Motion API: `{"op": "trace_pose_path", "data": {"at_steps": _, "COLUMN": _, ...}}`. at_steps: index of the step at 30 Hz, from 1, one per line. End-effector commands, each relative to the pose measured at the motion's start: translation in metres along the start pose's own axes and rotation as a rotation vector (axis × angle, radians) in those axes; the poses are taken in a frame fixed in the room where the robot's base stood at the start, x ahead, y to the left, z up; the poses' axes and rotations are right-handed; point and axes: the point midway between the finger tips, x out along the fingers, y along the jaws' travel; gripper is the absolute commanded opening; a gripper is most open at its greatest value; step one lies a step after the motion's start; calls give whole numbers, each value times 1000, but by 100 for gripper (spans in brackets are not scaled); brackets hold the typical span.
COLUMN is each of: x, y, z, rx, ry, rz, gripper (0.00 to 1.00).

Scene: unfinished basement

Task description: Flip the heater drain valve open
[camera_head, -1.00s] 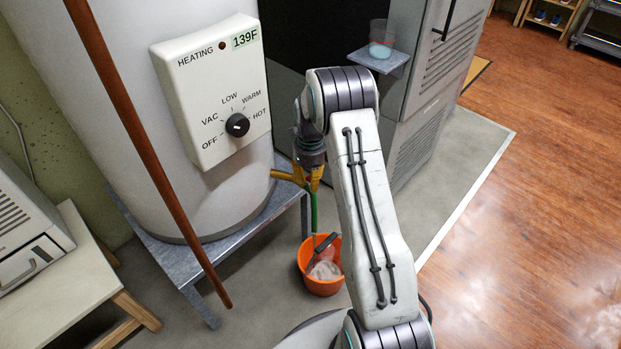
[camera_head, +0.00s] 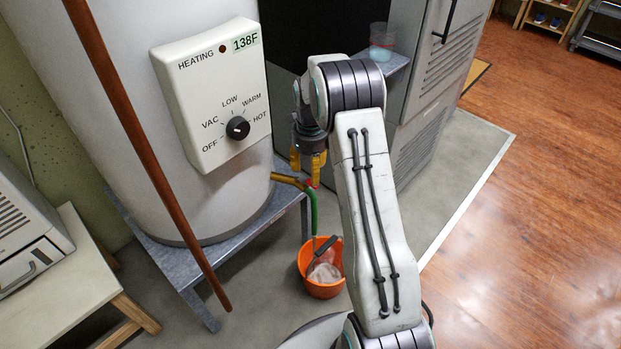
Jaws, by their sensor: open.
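The water heater (camera_head: 150,120) is a large pale cylinder with a control box (camera_head: 210,95) reading 138F. Near its base a brass drain pipe (camera_head: 287,179) sticks out to the right. A small red part (camera_head: 313,184), apparently the valve handle, shows at the pipe's end, with a green hose (camera_head: 314,212) hanging from there. My gripper (camera_head: 309,172) points down with yellow fingers right above the pipe's end. It is open. The fingers partly hide the valve, and I cannot tell whether they touch it or how far the handle is turned.
An orange bucket (camera_head: 308,284) stands on the floor under the hose, with a dark-handled item in it. A metal stand (camera_head: 243,232) carries the heater. A brown pole (camera_head: 150,160) crosses in front. A cup (camera_head: 382,42) sits on a small shelf at right.

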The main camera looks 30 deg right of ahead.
Motion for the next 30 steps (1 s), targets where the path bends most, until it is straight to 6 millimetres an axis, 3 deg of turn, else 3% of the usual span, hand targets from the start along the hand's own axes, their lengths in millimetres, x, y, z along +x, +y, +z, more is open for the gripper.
{"op": "trace_pose_path", "data": {"at_steps": 6, "x": -36, "y": 0, "z": 0, "rx": 0, "ry": -1, "rz": -1, "gripper": 53}}
{"op": "trace_pose_path", "data": {"at_steps": 12, "x": -57, "y": 0, "z": 0, "rx": 0, "ry": 1, "rz": 0, "gripper": 53}}
{"op": "trace_pose_path", "data": {"at_steps": 30, "x": -67, "y": 0, "z": 0, "rx": 0, "ry": 2, "rz": 1, "gripper": 53}}
